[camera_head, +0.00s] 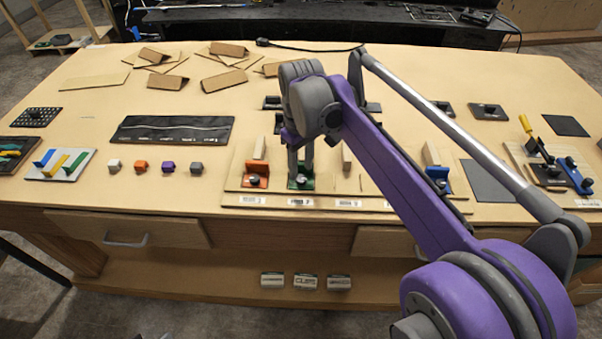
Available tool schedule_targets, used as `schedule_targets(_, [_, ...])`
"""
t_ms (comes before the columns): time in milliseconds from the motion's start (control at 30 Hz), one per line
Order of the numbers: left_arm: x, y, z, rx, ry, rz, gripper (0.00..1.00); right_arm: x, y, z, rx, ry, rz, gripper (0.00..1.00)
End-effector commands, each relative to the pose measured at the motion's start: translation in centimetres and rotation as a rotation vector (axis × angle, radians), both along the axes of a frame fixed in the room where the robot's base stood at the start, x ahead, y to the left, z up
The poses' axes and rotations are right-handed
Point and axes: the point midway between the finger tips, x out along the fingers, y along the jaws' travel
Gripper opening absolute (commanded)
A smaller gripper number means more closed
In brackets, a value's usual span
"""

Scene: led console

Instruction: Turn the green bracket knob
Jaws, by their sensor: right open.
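The green bracket (307,184) stands on the wooden board on the table, between an orange bracket on its left and a blue bracket on its right. Its dark knob (300,179) is at the front, partly hidden by my gripper fingers. My right gripper (300,170) points down with its fingers at the green bracket, around or just above the knob; I cannot tell if they touch it. It is open. My left gripper is not in view.
Small coloured cubes (168,167) sit left of the board. Cardboard pieces (168,82) lie at the back.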

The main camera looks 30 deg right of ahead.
Motion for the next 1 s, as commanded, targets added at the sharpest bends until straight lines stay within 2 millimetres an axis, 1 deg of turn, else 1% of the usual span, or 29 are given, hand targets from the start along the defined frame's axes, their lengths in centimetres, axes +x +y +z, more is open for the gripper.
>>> schedule_targets(33, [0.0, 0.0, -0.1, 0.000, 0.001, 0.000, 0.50, 0.0, 0.0, -0.9, 0.000, 0.000, 0.000, 0.44])
schedule_targets(100, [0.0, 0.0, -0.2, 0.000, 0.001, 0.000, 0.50, 0.0, 0.0, -1.7, 0.000, 0.000, 0.000, 0.44])
schedule_targets(200, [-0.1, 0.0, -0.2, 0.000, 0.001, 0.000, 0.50, 0.0, 0.0, -2.5, 0.000, 0.000, 0.000, 0.44])
schedule_targets(333, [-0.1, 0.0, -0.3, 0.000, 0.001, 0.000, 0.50, 0.0, 0.0, -3.0, 0.000, 0.000, 0.000, 0.44])
schedule_targets(567, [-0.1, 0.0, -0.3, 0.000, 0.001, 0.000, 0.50, 0.0, 0.0, -3.0, 0.000, 0.000, 0.000, 0.44])
schedule_targets(600, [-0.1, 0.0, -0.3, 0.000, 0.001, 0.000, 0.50, 0.0, 0.0, -3.0, 0.000, 0.000, 0.000, 0.37])
schedule_targets(667, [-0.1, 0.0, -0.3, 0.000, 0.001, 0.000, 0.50, 0.0, 0.0, -3.0, 0.000, 0.000, 0.000, 0.26])
schedule_targets(800, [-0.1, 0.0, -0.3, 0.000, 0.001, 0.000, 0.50, 0.0, 0.0, -3.0, 0.000, 0.000, 0.000, 0.01])
schedule_targets(1000, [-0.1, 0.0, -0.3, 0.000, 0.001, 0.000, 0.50, 0.0, 0.0, -2.9, 0.000, 0.000, -0.001, 0.00])
